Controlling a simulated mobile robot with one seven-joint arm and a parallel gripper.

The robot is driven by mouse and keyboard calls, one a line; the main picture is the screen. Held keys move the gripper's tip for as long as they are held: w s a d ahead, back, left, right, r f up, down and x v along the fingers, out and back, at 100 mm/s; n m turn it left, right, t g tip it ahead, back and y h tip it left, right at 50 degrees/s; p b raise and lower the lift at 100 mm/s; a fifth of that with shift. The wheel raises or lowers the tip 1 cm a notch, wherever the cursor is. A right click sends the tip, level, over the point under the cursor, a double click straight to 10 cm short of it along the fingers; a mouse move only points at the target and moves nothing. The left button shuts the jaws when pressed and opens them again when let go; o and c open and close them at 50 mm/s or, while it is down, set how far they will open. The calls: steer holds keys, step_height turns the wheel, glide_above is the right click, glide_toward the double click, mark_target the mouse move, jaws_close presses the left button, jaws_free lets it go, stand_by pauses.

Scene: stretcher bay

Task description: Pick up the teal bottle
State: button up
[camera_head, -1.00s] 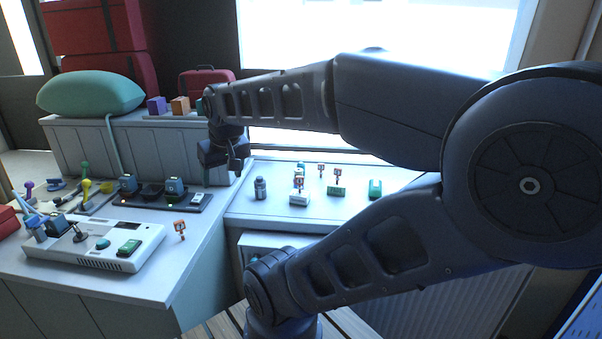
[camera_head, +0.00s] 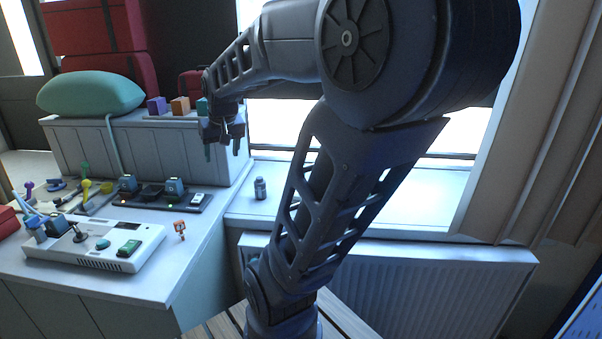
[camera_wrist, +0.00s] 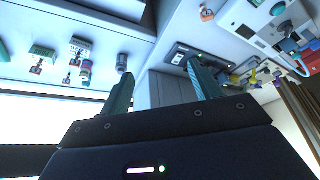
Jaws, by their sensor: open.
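A small bottle with teal parts and a pale label, which looks like the teal bottle (camera_wrist: 86,71), stands on the white sill counter in the wrist view, left of my fingers. In the head view my arm hides that spot. My gripper (camera_head: 222,150) is open and empty, fingers pointing down, in the air by the right end of the panelled ledge. It is above and to the left of the counter, apart from the bottle. Both fingers also show in the wrist view (camera_wrist: 161,88).
A grey bottle (camera_head: 260,188) stands close by on the counter (camera_head: 240,207); it also shows in the wrist view (camera_wrist: 122,63). Small sign holders (camera_wrist: 77,47) and a green block (camera_wrist: 42,52) stand near the teal bottle. A white device (camera_head: 95,245) and a dark tray (camera_head: 150,197) are left.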

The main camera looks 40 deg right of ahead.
steer(key=w+d+f+m+h, duration=0.1)
steer(key=w+d+f+m, duration=0.15)
steer(key=w+d, duration=0.8)
steer(key=w+d+f+m, duration=0.2)
steer(key=w+d+f, duration=0.1)
steer(key=w+d, duration=0.75)
steer(key=w+d+f+m+h, duration=0.1)
steer(key=w+d+f, duration=0.1)
steer(key=d+f, duration=0.55)
steer(key=w+d+f+m+g, duration=0.15)
steer(key=d+f, duration=0.25)
steer(key=d, duration=0.7)
steer(key=w+d+f+h, duration=0.1)
steer(key=w+d+f, duration=0.1)
steer(key=d+f, duration=0.55)
steer(key=shift+d+r+x, duration=0.1)
steer(key=shift+d+x, duration=0.15)
steer(key=shift+x, duration=1.4)
steer(key=shift+d+r+x, duration=0.1)
steer(key=shift+d+x, duration=0.1)
steer(key=shift+x, duration=1.5)
steer(key=shift+d+x, duration=0.25)
steer(key=shift+x, duration=1.4)
steer(key=shift+c, duration=0.2)
steer(key=c, duration=1)
